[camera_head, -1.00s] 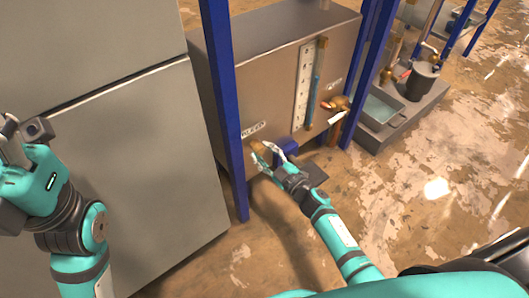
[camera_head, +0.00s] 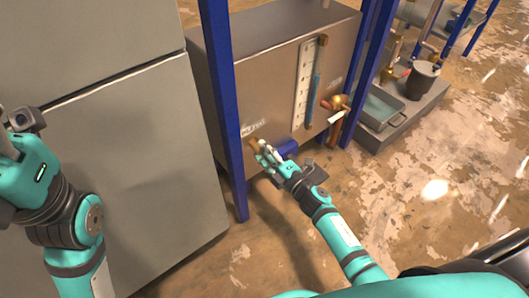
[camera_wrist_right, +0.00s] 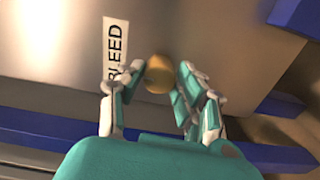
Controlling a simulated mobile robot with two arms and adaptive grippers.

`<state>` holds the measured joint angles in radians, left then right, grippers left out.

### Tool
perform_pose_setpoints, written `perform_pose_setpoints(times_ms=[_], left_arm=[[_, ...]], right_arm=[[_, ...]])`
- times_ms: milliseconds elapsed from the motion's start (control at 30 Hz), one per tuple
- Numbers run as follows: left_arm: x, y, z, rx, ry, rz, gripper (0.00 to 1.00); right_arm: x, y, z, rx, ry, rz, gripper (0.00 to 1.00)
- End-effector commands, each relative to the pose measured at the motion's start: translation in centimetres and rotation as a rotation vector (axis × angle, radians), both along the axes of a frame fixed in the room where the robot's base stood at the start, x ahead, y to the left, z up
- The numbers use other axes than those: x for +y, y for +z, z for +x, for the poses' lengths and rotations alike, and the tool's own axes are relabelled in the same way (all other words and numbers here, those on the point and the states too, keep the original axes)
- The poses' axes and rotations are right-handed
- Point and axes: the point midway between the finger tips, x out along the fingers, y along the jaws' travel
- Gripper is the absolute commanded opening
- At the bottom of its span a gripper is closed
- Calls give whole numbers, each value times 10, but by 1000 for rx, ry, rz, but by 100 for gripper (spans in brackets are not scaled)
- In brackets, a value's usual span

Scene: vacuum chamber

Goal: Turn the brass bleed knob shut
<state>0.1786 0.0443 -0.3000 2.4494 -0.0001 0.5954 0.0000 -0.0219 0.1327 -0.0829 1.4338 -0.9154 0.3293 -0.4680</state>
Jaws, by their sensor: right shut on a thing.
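The brass bleed knob (camera_head: 254,145) sits low on the front of the grey metal cabinet (camera_head: 270,95), just below a white label. In the right wrist view the round knob (camera_wrist_right: 158,73) lies between my right fingertips, beside the label reading "BLEED" (camera_wrist_right: 116,55). My right gripper (camera_head: 263,151) is shut on the knob, which it partly hides in the head view. My left gripper (camera_head: 10,148) is at the left picture edge, away from the knob; its fingers are mostly cut off.
A blue post (camera_head: 222,105) stands just left of the knob. A blue part (camera_head: 287,148) is close to the right gripper's right side. A white scale (camera_head: 303,85) and a brass valve (camera_head: 336,103) are farther right. A large grey cabinet (camera_head: 130,160) fills the left.

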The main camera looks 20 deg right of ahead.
Motion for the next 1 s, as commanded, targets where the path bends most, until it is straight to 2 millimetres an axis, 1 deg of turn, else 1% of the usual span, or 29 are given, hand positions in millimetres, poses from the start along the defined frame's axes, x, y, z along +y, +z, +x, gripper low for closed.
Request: perform_pose_setpoints(times_ms=[300, 767, 800, 933, 1000], left_arm=[[0, 2, -2, -12, 0, 2, 40], [0, 2, -3, -17, 1, 5, 40], [-1, 2, -3, -16, 1, 4, 40], [-1, 1, -2, -14, 0, 5, 40], [0, 1, -2, -12, 1, 5, 40]], right_arm=[[1, -1, -1, -28, 2, -81, 2], [1, -2, -1, -30, 2, -91, 2], [1, -1, -1, -30, 2, -91, 40], [0, -1, -1, -31, 1, -90, 57], [0, -1, -1, -31, 1, -90, 58]])
